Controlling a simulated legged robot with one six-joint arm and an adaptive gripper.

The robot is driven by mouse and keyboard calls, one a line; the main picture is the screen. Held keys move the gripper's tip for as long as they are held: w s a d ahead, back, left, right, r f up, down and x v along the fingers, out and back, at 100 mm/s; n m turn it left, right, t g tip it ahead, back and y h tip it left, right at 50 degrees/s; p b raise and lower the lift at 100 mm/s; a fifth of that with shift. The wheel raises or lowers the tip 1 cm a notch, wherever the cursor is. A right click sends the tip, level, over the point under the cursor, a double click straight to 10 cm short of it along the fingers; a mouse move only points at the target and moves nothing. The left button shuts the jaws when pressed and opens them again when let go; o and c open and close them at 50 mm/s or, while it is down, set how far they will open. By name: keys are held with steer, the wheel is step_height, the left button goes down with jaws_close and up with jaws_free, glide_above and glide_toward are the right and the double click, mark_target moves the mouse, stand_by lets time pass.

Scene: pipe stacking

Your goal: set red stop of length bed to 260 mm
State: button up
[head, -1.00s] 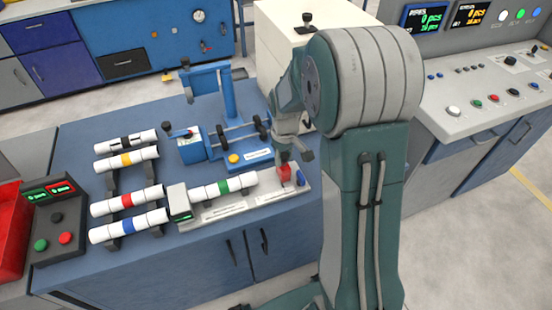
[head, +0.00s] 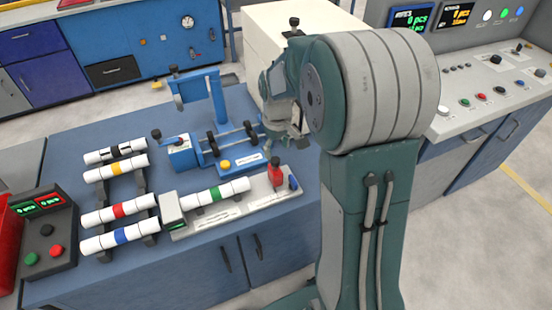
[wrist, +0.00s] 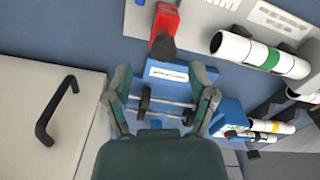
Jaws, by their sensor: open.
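The pale length bed (head: 240,213) lies along the front of the blue bench. A white pipe with a green band (head: 214,194) rests on it. The red stop (head: 275,175), with a dark knob on top, stands near the bed's right end, a short gap from the pipe's end. My gripper (head: 277,145) is behind and above the stop, apart from it. In the wrist view the red stop (wrist: 168,19) shows beyond the open, empty fingers of my gripper (wrist: 163,80). The scale reading at the stop is too small to tell.
A blue fixture with rollers (head: 225,140) stands behind the bed, below my gripper. A rack (head: 134,182) with several banded pipes is at left, beside a button box (head: 48,240). A white cabinet (head: 262,45) stands behind. A blue knob (head: 293,183) is right of the stop.

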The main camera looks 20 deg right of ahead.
steer(key=r, duration=0.5)
steer(key=shift+d, duration=0.3)
steer(key=shift+a+r, duration=0.1)
steer(key=shift+r, duration=0.45)
steer(key=s+a+r+m+t, duration=0.1)
steer(key=s+a+r, duration=0.3)
steer(key=s, duration=0.6)
steer(key=s+a+r+m+t, duration=0.2)
steer(key=s+a+r+t, duration=0.1)
steer(key=s, duration=0.7)
steer(key=shift+s+a+r+m+t, duration=0.3)
steer(key=shift+s+a+r+t, duration=0.1)
steer(key=shift+r+t, duration=0.4)
